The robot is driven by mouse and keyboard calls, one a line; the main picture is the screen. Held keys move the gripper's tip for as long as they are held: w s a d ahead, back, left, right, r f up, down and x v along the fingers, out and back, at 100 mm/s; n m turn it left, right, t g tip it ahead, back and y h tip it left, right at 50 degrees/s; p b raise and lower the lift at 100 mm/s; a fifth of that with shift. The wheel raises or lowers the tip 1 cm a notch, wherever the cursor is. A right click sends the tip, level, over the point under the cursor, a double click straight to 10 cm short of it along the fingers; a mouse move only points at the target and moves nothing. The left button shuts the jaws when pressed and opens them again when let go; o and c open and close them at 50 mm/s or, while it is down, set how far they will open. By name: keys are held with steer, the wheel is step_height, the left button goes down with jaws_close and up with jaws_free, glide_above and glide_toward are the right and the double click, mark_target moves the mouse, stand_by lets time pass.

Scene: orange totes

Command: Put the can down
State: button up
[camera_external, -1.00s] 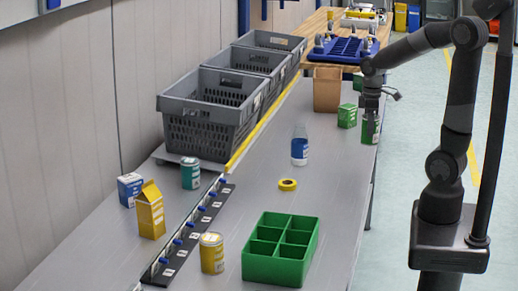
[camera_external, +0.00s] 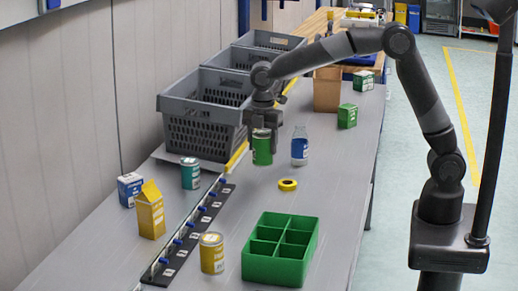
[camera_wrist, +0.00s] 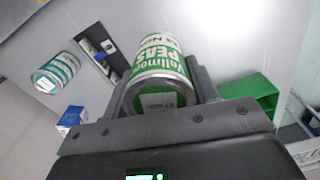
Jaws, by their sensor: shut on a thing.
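A green can (camera_external: 262,149) with a white label reading "PEAS" hangs upright in my gripper (camera_external: 262,133), in front of the grey crates. It also shows in the wrist view (camera_wrist: 158,72), between the two dark fingers of my gripper (camera_wrist: 165,85). My gripper is shut on the can. In the external view the can's base appears above or near the table (camera_external: 330,200); I cannot tell whether it touches.
A bottle (camera_external: 300,146) stands just right of the can, and a yellow tape roll (camera_external: 288,185) lies in front. Grey crates (camera_external: 205,100) stand behind left. A teal can (camera_external: 190,174), yellow carton (camera_external: 151,212), yellow can (camera_external: 212,254) and green divided box (camera_external: 279,252) are nearer.

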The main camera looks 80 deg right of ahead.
steer(key=w+a+f+n, duration=0.15)
steer(key=a+n, duration=0.25)
steer(key=a, duration=0.9)
steer(key=shift+w+a+f, duration=0.2)
steer(key=shift+a+f, duration=1.6)
steer(key=shift+a, duration=0.15)
steer(key=shift+w+a+f, duration=0.15)
steer(key=shift+a+f, duration=1.65)
steer(key=shift+a, duration=0.2)
steer(key=shift+w+a+f, duration=0.2)
steer(key=shift+a+f, duration=1.6)
steer(key=shift+a, duration=0.15)
steer(key=shift+f, duration=0.15)
steer(key=o, duration=1.2)
step_height(320, 180, up, 12)
steer(key=shift+r, duration=0.15)
